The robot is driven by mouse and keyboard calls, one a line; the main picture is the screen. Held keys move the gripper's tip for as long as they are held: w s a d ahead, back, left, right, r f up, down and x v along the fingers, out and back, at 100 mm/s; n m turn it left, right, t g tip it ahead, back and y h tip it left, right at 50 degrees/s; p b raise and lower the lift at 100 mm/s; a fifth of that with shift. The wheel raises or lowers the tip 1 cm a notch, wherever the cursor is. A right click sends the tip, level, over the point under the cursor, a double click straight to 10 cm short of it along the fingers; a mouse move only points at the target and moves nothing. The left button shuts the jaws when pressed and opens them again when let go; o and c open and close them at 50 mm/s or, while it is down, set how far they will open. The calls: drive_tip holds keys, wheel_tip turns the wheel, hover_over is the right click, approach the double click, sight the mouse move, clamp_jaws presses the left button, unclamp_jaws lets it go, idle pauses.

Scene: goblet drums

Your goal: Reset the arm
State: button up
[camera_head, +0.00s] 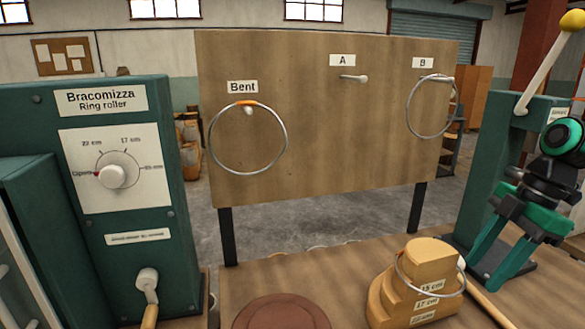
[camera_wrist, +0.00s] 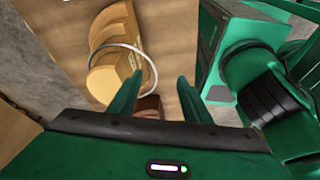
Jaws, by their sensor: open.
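My gripper (camera_head: 503,246) is at the right side of the head view, with its green fingers pointing down and to the left. The fingers are spread apart with nothing between them. It also shows in the wrist view (camera_wrist: 156,92). The stepped wooden former (camera_head: 412,285) with size labels stands on the bench, left of my gripper. A metal ring (camera_head: 431,294) lies tilted around its upper step, apart from my fingers. The ring and former also show at the upper left of the wrist view.
A wooden board (camera_head: 310,130) carries a ring on the "Bent" peg (camera_head: 248,141) and another on peg B (camera_head: 430,107). Peg A (camera_head: 354,78) is bare. The green ring roller (camera_head: 110,200) stands left. A green machine with a yellow-knobbed lever (camera_head: 545,65) is beside my arm.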

drive_tip(key=s+f+m+h, duration=0.1)
drive_tip(key=s+f+m, duration=0.2)
drive_tip(key=s+m, duration=0.3)
drive_tip(key=s+d+f+m+h, duration=0.1)
drive_tip(key=s+f+m, duration=0.3)
drive_tip(key=m, duration=1.3)
drive_tip(key=s+h, duration=0.1)
drive_tip(key=s, duration=0.2)
drive_tip(key=shift+f+g, duration=0.1)
drive_tip(key=shift+g, duration=0.2)
drive_tip(key=shift+w+f+h, duration=0.25)
drive_tip(key=shift+w+h, duration=0.05)
drive_tip(key=shift+w, duration=0.3)
